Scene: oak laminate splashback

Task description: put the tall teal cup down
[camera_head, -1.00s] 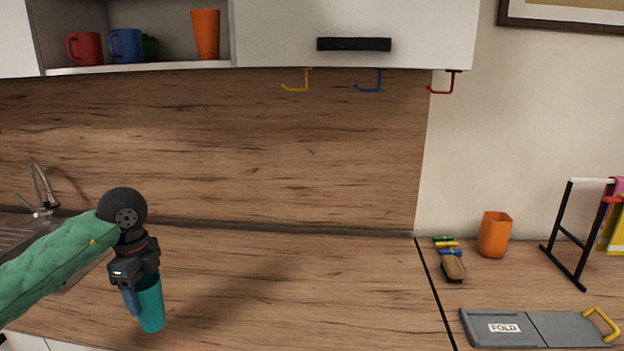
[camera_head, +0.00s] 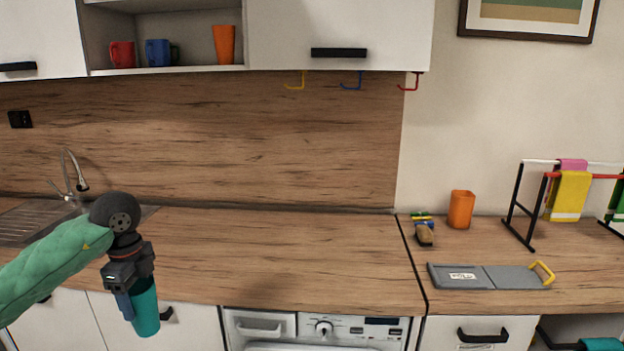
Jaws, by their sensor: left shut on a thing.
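The tall teal cup (camera_head: 145,308) is upright in my left gripper (camera_head: 130,285), which is shut on it. In the picture the cup overlaps the front of the lower cabinets, in front of the counter's front edge. The upper part of the cup is partly hidden by the gripper. The wooden counter (camera_head: 270,252) behind it is bare. My right gripper is not in view.
A sink with a tap (camera_head: 70,172) is at the left. On the right counter are an orange cup (camera_head: 460,209), a brush (camera_head: 424,236), a grey folding board (camera_head: 488,277) and a towel rack (camera_head: 518,207). An open shelf (camera_head: 165,70) holds mugs and a tall orange cup (camera_head: 224,44).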

